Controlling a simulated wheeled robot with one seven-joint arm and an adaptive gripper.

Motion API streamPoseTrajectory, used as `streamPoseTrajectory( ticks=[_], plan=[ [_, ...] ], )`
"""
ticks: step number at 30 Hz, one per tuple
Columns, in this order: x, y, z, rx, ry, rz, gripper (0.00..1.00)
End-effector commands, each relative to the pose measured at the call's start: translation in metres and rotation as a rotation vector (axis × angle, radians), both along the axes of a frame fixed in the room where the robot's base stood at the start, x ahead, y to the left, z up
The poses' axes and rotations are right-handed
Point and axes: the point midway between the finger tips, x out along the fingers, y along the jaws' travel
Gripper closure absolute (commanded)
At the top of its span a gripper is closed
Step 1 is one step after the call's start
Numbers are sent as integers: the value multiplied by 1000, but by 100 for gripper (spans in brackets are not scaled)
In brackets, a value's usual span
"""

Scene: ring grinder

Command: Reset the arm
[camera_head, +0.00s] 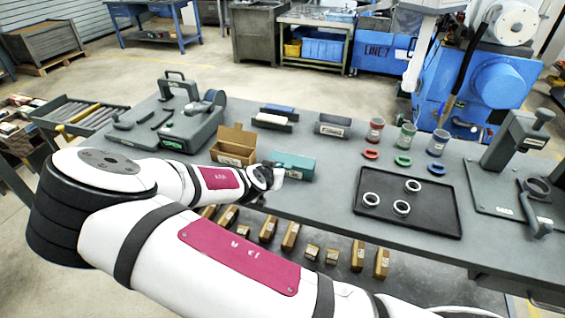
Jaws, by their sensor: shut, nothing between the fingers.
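My arm (235,255) is white with dark red panels. It reaches in from the lower right, bends at the left and folds back toward the table's front edge. My gripper (262,196) is small and dark in this view, near the front edge between the open cardboard box (234,142) and the teal box (293,164). It is shut and holds nothing. Its fingertips are hard to make out.
Small boxes (290,236) sit on a lower shelf. The table's middle is clear.

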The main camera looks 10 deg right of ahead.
Motion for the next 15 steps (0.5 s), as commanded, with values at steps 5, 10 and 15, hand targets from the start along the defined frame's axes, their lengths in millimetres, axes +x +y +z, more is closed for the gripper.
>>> streamPoseTrajectory(
  ticks=[5,10,15],
  plan=[
    [-21,14,-10,-1,0,1,100],
    [-31,19,-13,0,0,-1,100],
    [-33,19,-13,3,4,-4,100]
  ],
)
